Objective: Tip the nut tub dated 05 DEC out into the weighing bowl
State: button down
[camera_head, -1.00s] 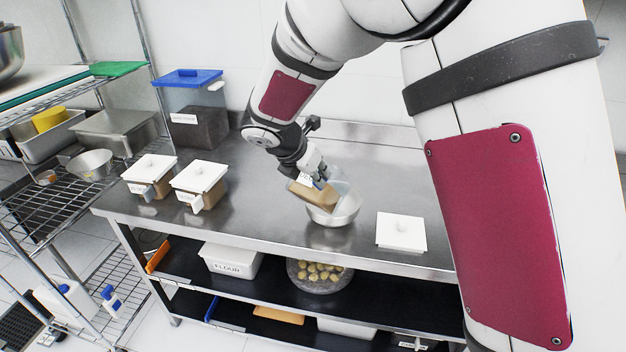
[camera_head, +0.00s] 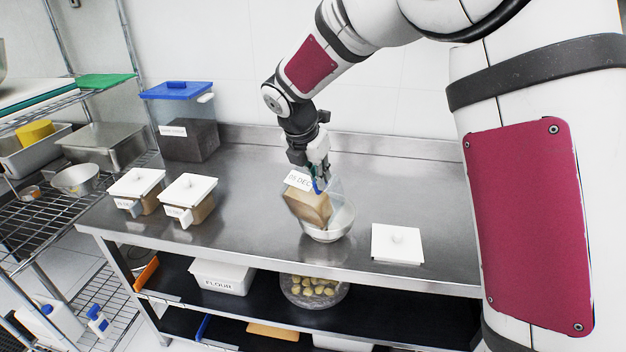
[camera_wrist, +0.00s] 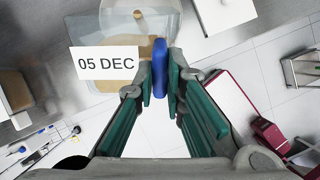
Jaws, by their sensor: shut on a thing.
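The nut tub (camera_head: 308,207), clear with brown contents, carries a white label reading 05 DEC. My gripper (camera_head: 318,180) is shut on the tub's blue handle, which shows between the green finger pads in the wrist view (camera_wrist: 172,82). There the label (camera_wrist: 105,63) faces the camera, and brown contents still show in the tub. I cannot tell whether the tub touches the rim or how much is in the bowl.
A white lid (camera_head: 397,243) lies right of the bowl. Two white-lidded tubs (camera_head: 137,187) (camera_head: 190,198) stand to the left, with a large blue-lidded container (camera_head: 185,125) behind. A wire rack (camera_head: 40,205) stands at far left.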

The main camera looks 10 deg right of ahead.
aim_at(311, 204)
jog(key=shift+w+d+r+g+y+b, duration=0.15)
jog(key=shift+w+d+g+y+b, duration=0.2)
jog(key=shift+w+d+g+y, duration=0.3)
jog(key=shift+s+a+f+t+h+p, duration=0.25)
jog(key=shift+s+a+t+h+p, duration=0.3)
jog(key=shift+s+a+t+h, duration=0.45)
jog(key=shift+s+a+f+t+h, duration=0.2)
jog(key=shift+s+a+t+h, duration=0.05)
jog(key=shift+s+a+t, duration=0.25)
jog(key=shift+s+a+f+t+h, duration=0.25)
jog(key=shift+s+a, duration=0.15)
jog(key=shift+s, duration=0.15)
jog(key=s+a+f+t+h, duration=0.1)
jog(key=a+f+t+h, duration=0.1)
jog(key=f, duration=0.1)
jog(key=shift+s+b, duration=0.35)
jog(key=shift+s, duration=0.05)
jog(key=shift+s+a+f+t+h, duration=0.1)
jog(key=shift+s+t+h, duration=0.2)
jog(key=shift+t, duration=0.2)
